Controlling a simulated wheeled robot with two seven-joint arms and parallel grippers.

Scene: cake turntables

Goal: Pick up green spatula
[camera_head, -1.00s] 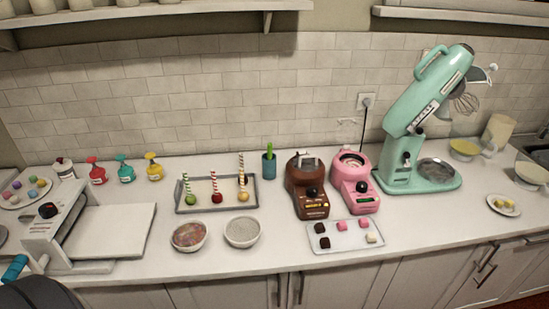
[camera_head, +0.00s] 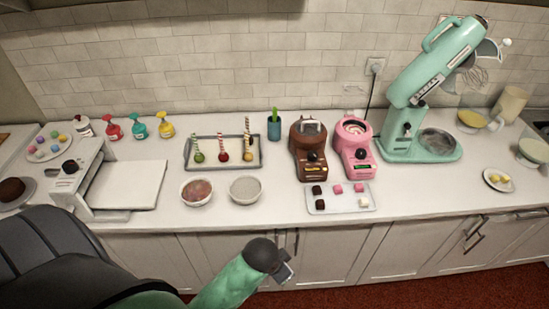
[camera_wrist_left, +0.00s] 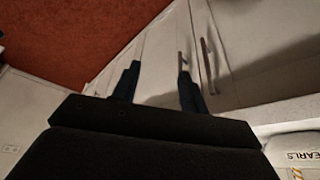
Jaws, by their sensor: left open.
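The green spatula (camera_head: 274,115) stands upright in a teal cup (camera_head: 274,130) near the back wall, right of the cake-pop tray. Only its green upper part shows; the rest is hidden in the cup. My left gripper (camera_head: 286,271) is low in front of the counter, below its front edge and well away from the cup. In the left wrist view my left gripper (camera_wrist_left: 160,68) has its two dark fingers apart, with nothing between them. The spatula is not in that view. My right gripper is in neither view.
A tray (camera_head: 187,165) with cake pops is left of the cup; a brown melter (camera_head: 309,160) and a pink melter (camera_head: 355,160) are right of it. Two bowls (camera_head: 197,202) (camera_head: 245,200) and a tray of cubes (camera_head: 340,208) lie nearer the front edge. A mint mixer (camera_head: 425,140) stands right.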

